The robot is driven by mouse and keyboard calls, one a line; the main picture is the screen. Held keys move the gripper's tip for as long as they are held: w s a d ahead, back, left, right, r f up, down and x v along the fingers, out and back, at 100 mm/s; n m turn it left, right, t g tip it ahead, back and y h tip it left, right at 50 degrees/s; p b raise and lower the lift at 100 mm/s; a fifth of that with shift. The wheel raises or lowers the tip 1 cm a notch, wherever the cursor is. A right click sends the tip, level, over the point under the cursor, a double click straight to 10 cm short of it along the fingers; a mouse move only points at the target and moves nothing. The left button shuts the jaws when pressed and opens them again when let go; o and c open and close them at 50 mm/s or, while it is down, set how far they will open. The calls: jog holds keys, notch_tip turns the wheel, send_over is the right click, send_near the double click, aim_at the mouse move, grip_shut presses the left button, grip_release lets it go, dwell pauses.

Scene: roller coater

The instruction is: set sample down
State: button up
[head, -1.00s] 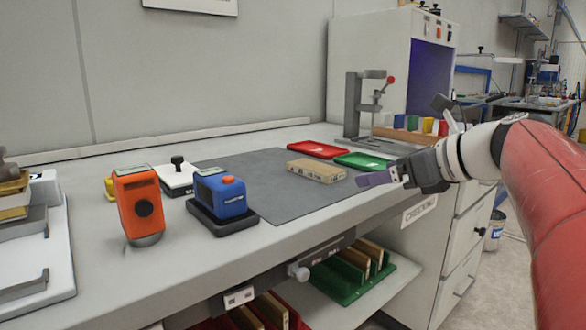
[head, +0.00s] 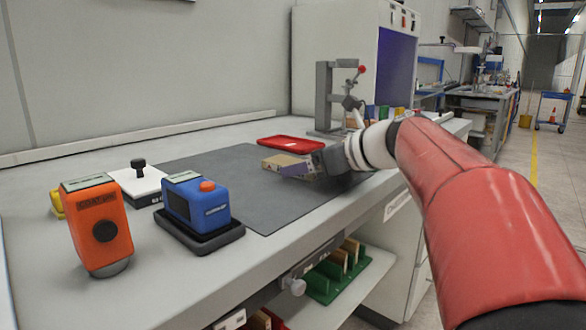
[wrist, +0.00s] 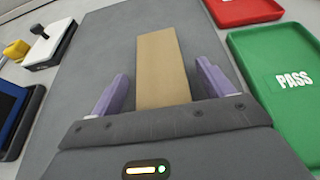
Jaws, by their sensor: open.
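The sample is a tan rectangular block (wrist: 162,68) lying on the dark grey mat (head: 205,160). In the head view the block (head: 283,164) shows partly, its near end covered by my gripper. My gripper (wrist: 160,90) is open, with one purple finger on each side of the block's near part. A gap shows between the block and each finger. In the head view my gripper (head: 300,172) is low over the mat at the block's right end. I cannot tell whether it touches the mat.
A red tray (head: 290,142) lies behind the block; a green tray marked PASS (wrist: 285,78) is to the right in the wrist view. A blue device (head: 197,205) and an orange device (head: 97,228) stand left. A grey stand (head: 325,95) rises behind.

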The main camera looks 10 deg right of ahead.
jog(key=shift+w+a+f, duration=0.1)
jog(key=shift+w+a, duration=0.05)
jog(key=shift+w, duration=0.1)
jog(key=c, duration=1.1)
jog(key=shift+c, duration=0.2)
